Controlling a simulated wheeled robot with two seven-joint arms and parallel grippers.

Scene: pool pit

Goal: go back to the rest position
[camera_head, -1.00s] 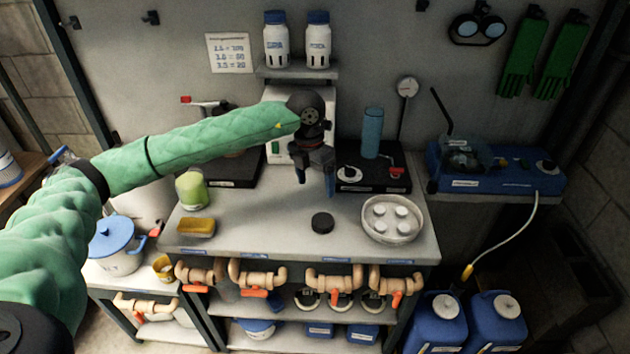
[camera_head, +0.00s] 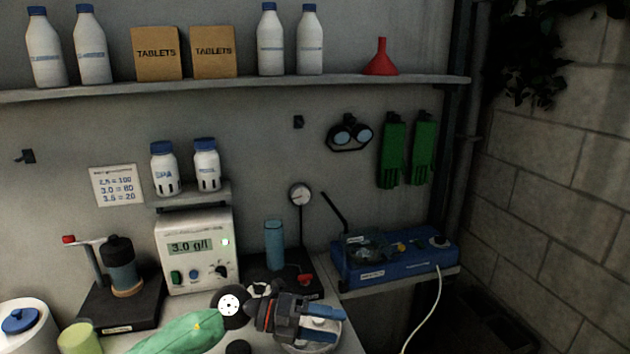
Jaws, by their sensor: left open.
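My left gripper (camera_head: 322,322) shows at the bottom middle of the head view, with its green-sleeved arm (camera_head: 182,336) coming in from the lower left. It is open, and I see nothing held in it. It points to the right and covers much of the white round dish (camera_head: 318,347) on the bench. A dark round puck (camera_head: 238,347) shows partly below the wrist. My right gripper is not in view.
A meter reading 3.0 g/l (camera_head: 195,247) stands behind the arm. A blue bottle (camera_head: 274,245) stands right of it, and a blue case (camera_head: 395,258) sits on a side ledge. A shelf (camera_head: 240,88) of bottles and boxes runs above.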

